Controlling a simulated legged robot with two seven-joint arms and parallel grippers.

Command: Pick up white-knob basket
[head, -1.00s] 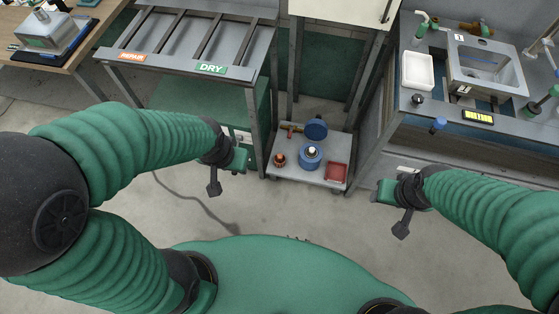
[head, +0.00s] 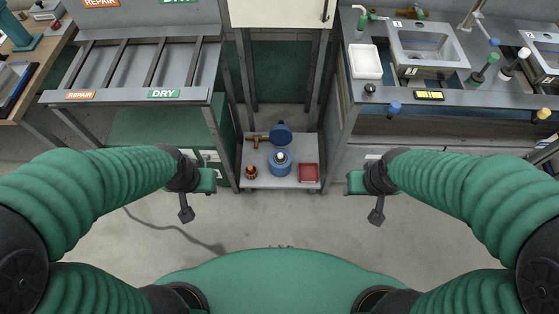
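I cannot identify a white-knob basket for certain. Whether either is a basket is too small to tell. My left gripper (head: 207,182) hangs over the floor in front of the left bench. My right gripper (head: 354,183) hangs in front of the sink counter, well short of these pieces. Nothing shows in either gripper, and their finger gaps cannot be made out.
The sink counter (head: 440,97) holds a white tray (head: 366,62) and a numbered sink (head: 428,47). A low cart (head: 262,181) carries a blue container (head: 281,166) and a red tray (head: 309,172). A slatted rack (head: 130,96) stands left. The floor between my arms is clear.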

